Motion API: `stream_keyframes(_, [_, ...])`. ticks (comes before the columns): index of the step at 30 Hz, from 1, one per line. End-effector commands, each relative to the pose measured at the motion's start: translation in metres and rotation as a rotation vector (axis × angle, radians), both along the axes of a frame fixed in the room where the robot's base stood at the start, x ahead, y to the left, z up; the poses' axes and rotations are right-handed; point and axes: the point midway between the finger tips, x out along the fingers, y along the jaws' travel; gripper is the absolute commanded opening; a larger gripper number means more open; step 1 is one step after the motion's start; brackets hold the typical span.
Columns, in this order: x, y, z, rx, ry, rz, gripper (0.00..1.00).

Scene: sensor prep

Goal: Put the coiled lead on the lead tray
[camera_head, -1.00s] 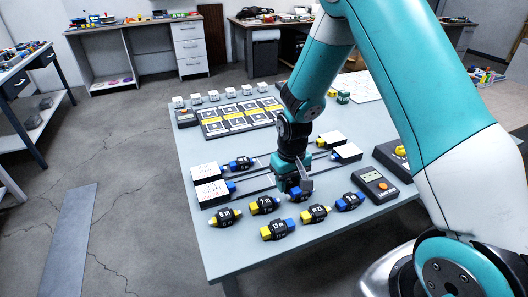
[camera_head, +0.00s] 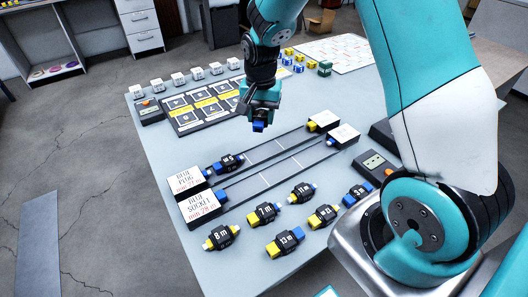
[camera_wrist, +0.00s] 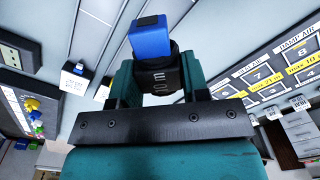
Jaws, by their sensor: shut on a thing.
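My gripper (camera_head: 258,112) hangs above the table, beyond the long lanes, and is shut on a black lead with a blue end (camera_head: 259,127). In the wrist view the teal jaws (camera_wrist: 160,85) clasp its black body (camera_wrist: 163,76), and its blue end (camera_wrist: 150,38) sticks out. Its other end is hidden. Two long grey lanes (camera_head: 262,152) with dark edges run between white end blocks, one marked blue plug (camera_head: 188,179), another blue socket (camera_head: 199,204). A similar lead (camera_head: 227,163) lies at the left end of the far lane. I cannot tell which surface is called the lead tray.
Several black leads with blue or yellow ends (camera_head: 286,242) lie along the near side of the table. A black panel with yellow strips and numbered cells (camera_head: 203,108) lies left of my gripper. A dark box (camera_head: 376,163) stands at right. Bare table shows around the lanes.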

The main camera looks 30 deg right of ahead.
Motion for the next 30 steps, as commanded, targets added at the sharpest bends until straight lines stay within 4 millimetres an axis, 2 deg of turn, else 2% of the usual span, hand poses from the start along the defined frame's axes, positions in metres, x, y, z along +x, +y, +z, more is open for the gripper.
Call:
stream_keyframes(3, [0.007, -0.007, 0.032, 0.001, -0.006, -0.309, 0.17])
stream_keyframes(6, [0.009, -0.012, 0.055, 0.002, -0.006, -0.531, 0.17])
stream_keyframes(10, [0.009, -0.014, 0.074, 0.002, -0.003, -0.722, 0.17])
stream_keyframes(14, [0.008, -0.015, 0.076, 0.000, 0.002, -0.806, 0.17])
stream_keyframes(17, [0.008, -0.015, 0.060, -0.001, 0.006, -0.819, 0.17])
stream_keyframes(27, [0.007, -0.015, -0.036, -0.002, 0.008, -0.816, 0.17])
stream_keyframes(30, [0.008, -0.015, -0.058, -0.001, 0.006, -0.815, 0.17])
